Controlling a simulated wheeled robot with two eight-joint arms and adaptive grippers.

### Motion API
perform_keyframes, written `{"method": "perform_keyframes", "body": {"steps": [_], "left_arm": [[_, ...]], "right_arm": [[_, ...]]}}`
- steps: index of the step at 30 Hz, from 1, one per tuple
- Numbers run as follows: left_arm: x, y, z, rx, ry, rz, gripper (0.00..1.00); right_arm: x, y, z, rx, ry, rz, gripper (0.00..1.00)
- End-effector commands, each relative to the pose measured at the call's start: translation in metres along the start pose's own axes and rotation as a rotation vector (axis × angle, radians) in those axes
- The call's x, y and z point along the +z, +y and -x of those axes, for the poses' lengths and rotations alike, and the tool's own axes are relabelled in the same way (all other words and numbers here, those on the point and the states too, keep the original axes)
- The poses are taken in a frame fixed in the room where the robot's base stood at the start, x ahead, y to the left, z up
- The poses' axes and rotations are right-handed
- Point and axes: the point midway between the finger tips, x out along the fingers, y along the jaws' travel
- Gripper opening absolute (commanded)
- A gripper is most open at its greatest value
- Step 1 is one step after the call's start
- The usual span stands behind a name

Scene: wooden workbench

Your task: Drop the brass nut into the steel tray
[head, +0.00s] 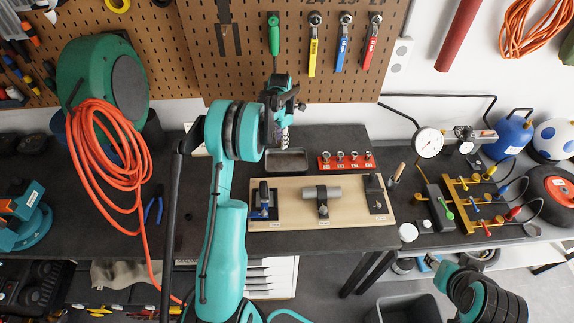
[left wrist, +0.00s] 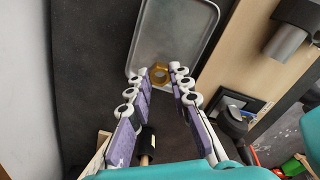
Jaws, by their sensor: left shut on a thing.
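The brass nut (left wrist: 159,73) shows in the left wrist view between the tips of my left gripper (left wrist: 161,76), which is shut on it. The steel tray (left wrist: 152,14) is a shallow grey tray beyond the fingertips there, and the nut overlaps its near end in the picture. I cannot tell the height of the nut above it. In the head view the tray (head: 287,167) lies on the dark bench just below my left gripper (head: 284,146). The nut cannot be made out in the head view.
A wooden board (head: 345,208) with mounted fixtures lies in front of the tray. A red block (head: 346,169) with several pegs stands right of the tray. A pegboard (head: 180,40) rises behind. An orange hose coil (head: 110,150) hangs at left.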

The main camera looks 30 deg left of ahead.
Motion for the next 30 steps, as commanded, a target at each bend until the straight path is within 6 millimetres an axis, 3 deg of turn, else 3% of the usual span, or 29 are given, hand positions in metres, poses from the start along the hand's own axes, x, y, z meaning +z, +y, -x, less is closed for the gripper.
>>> {"method": "perform_keyframes", "body": {"steps": [5, 14, 15, 17, 26, 30], "left_arm": [[0.000, 0.000, -0.020, 0.000, 0.000, 0.000, 0.00], [0.000, 0.000, -0.021, 0.000, 0.000, 0.000, 0.00], [0.000, 0.000, -0.021, 0.000, 0.000, 0.000, 0.28], [0.000, 0.000, -0.021, 0.000, 0.000, 0.000, 0.43], [0.000, 0.000, -0.021, 0.000, 0.000, 0.000, 0.44], [0.000, 0.000, -0.010, 0.000, 0.000, 0.000, 0.44]], "right_arm": [[0.006, 0.000, -0.008, 0.000, 0.000, 0.000, 0.40], [0.006, 0.000, -0.008, 0.000, 0.000, 0.000, 0.40], [0.006, 0.000, -0.008, 0.000, 0.000, 0.000, 0.40], [0.006, 0.000, -0.008, 0.000, 0.000, 0.000, 0.40], [0.006, 0.000, -0.008, 0.000, 0.000, 0.000, 0.40], [0.006, 0.000, -0.008, 0.000, 0.000, 0.000, 0.40]]}}
